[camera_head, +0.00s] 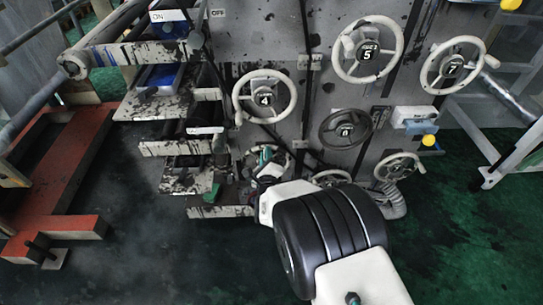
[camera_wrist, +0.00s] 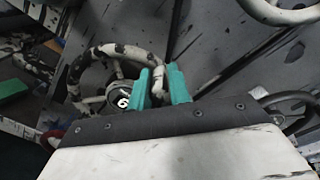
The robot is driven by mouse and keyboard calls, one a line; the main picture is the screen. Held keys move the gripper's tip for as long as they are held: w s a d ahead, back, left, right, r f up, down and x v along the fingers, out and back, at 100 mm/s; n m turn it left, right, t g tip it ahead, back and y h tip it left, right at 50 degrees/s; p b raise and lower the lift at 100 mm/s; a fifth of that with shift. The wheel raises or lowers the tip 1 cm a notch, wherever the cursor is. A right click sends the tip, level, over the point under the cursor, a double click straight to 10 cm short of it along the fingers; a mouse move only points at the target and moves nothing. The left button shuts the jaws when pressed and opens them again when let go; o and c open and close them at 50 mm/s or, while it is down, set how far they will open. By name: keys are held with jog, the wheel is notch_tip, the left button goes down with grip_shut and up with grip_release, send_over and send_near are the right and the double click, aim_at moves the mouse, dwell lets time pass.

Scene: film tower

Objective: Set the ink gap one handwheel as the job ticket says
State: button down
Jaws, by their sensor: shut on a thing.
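That wheel's hub plate reads 6, and the rim passes between the fingertips on the hub's right side. In the head view my gripper (camera_head: 265,156) is low on the machine panel, below the handwheel marked 4 (camera_head: 237,97), and my arm partly hides the gripped wheel. I cannot read an ink gap label on any wheel, and I see no job ticket.
Other handwheels are marked 5 (camera_head: 338,52) and 7 (camera_head: 428,67); a dark one (camera_head: 323,128) seems marked 8. A low wheel (camera_head: 384,164) stands right of my arm. Spattered shelves (camera_head: 150,104) and a red frame (camera_head: 62,165) are left. Green floor (camera_head: 470,240) is clear at right.

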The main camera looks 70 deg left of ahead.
jog(key=c, duration=1.3)
grip_release()
jog(key=v, duration=0.7)
jog(key=shift+d, duration=0.35)
jog(key=shift+s, duration=0.1)
